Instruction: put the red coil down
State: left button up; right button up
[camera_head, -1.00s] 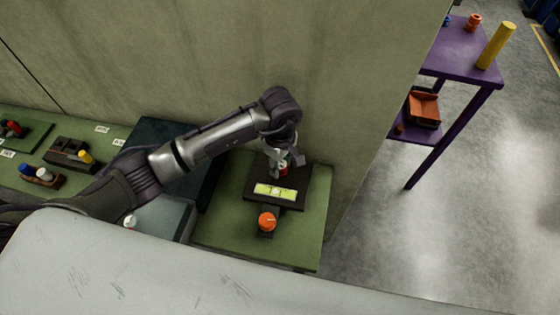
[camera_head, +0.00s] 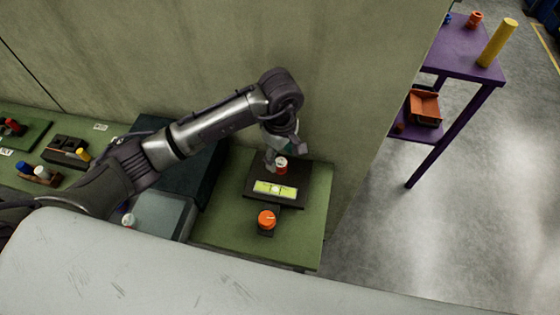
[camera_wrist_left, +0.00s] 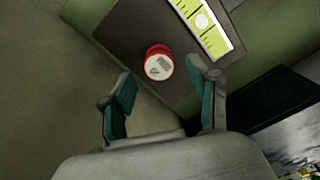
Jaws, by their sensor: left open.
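The red coil (camera_head: 281,166), with a pale top, stands upright on the dark plate of a scale-like device (camera_head: 254,188), behind its yellow-green display. In the left wrist view the red coil (camera_wrist_left: 159,63) sits on the dark plate, beyond the fingertips and apart from them. My left gripper (camera_head: 284,152) is open and empty, just above and behind the coil; its two teal-padded fingers also show in the left wrist view (camera_wrist_left: 165,98). My right gripper is not in view.
An orange knob (camera_head: 267,220) is at the device's front on the green table (camera_head: 225,228). A concrete wall (camera_head: 330,80) rises close behind. A purple shelf (camera_head: 465,55) stands to the right. Small holders with coloured pieces (camera_head: 68,151) lie at the left.

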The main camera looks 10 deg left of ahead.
aim_at(280, 161)
pick_arm(q)
notch_tip(280, 161, up, 9)
jog(key=b, duration=0.2)
jog(key=shift+f, duration=0.15)
dwell(0.4)
